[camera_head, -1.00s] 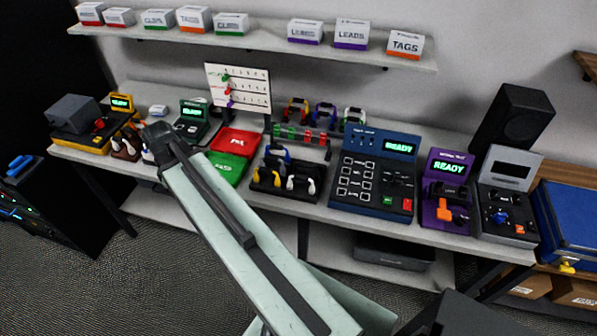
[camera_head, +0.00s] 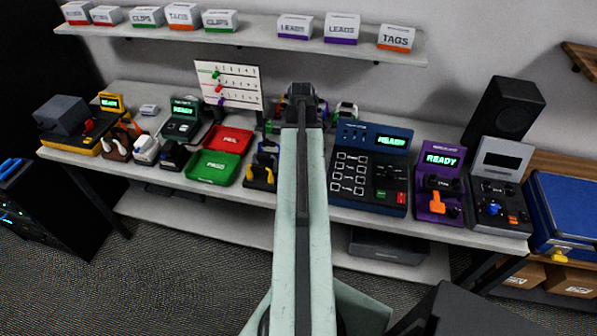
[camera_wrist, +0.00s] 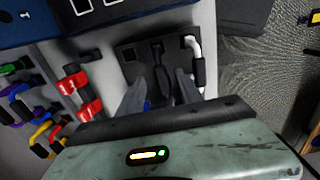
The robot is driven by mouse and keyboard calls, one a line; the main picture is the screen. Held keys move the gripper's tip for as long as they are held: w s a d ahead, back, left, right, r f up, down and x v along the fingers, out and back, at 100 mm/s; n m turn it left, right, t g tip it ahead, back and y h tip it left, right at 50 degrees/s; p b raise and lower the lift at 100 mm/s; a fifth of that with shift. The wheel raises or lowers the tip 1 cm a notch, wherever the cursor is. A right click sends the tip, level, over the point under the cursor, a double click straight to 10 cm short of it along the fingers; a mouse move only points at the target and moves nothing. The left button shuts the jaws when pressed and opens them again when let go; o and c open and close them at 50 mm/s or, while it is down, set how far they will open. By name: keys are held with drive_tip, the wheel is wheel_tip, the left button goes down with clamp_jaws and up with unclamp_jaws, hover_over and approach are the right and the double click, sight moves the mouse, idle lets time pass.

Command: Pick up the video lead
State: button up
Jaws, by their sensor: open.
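My gripper shows in the wrist view (camera_wrist: 160,88) as two grey fingers standing apart. They are over a dark cable stand (camera_wrist: 130,52), and nothing is clearly held. A black lead (camera_wrist: 160,62) stands between the fingers, with a bit of blue near the left finger. A white lead (camera_wrist: 195,50) stands just right of the right finger. No label tells which is the video lead. In the head view my arm hides most of the stand; its left part shows a lead with a yellow end (camera_head: 269,175).
A dark blue tester (camera_head: 370,170) and a purple tester (camera_head: 440,185) stand to the right. Red (camera_head: 228,140) and green (camera_head: 212,167) trays lie to the left. In the wrist view, a rack with red clips (camera_wrist: 72,82) and coloured coils (camera_wrist: 22,108) is at left.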

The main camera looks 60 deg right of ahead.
drive_tip(key=f+b, duration=0.1)
drive_tip(key=f, duration=0.1)
drive_tip(key=f+b, duration=0.4)
drive_tip(key=shift+w+a+f, duration=0.1)
drive_tip(key=shift+w+a, duration=0.1)
drive_tip(key=shift+w, duration=0.15)
drive_tip(key=shift+r, duration=0.2)
clamp_jaws()
